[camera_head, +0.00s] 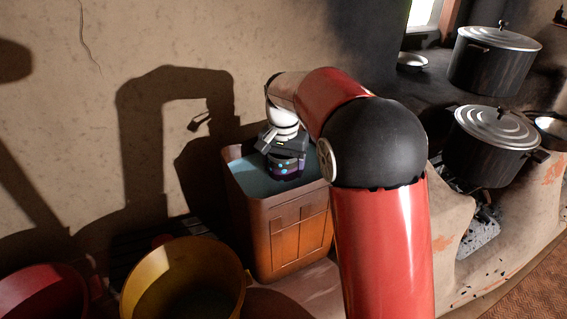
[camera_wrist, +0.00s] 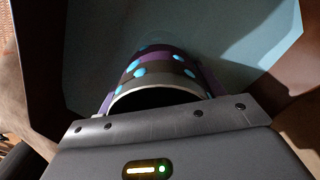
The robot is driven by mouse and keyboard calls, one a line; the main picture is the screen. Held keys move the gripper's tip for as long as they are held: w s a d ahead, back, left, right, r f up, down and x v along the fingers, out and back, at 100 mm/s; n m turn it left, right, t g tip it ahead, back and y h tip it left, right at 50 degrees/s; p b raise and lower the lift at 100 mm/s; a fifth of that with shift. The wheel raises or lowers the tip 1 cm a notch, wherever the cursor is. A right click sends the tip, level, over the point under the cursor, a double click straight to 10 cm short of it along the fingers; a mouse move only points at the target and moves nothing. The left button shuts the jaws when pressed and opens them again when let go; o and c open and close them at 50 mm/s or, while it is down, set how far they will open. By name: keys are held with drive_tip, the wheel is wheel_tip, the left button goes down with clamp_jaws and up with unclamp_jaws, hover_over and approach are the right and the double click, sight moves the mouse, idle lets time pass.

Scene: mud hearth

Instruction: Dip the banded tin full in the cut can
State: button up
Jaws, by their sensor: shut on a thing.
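The cut can (camera_head: 290,240) is a square orange-brown container with pale blue-grey water in it, standing by the wall in the head view. My gripper (camera_head: 284,154) points down into its mouth and is shut on the banded tin (camera_head: 286,169). The tin has purple and dark bands with light-blue dots. In the wrist view the tin (camera_wrist: 160,68) shows its pale rim and dark mouth near the jaws, with the water (camera_wrist: 90,45) around its far end. The tin's lower end is at or in the water; how deep, and what is inside it, I cannot tell.
A yellow-brown tub (camera_head: 185,280) and a red tub (camera_head: 40,292) stand at the front left. Lidded dark pots (camera_head: 494,145) (camera_head: 493,62) sit on the hearth at the right. The wall (camera_head: 160,45) rises close behind the can.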

drive_tip(key=shift+f+b, duration=2.2)
drive_tip(key=shift+f, duration=2.15)
drive_tip(key=shift+r, duration=0.2)
wheel_tip(320, 180, up, 25)
drive_tip(key=p, duration=1.3)
drive_tip(key=shift+p, duration=0.4)
idle(0.7)
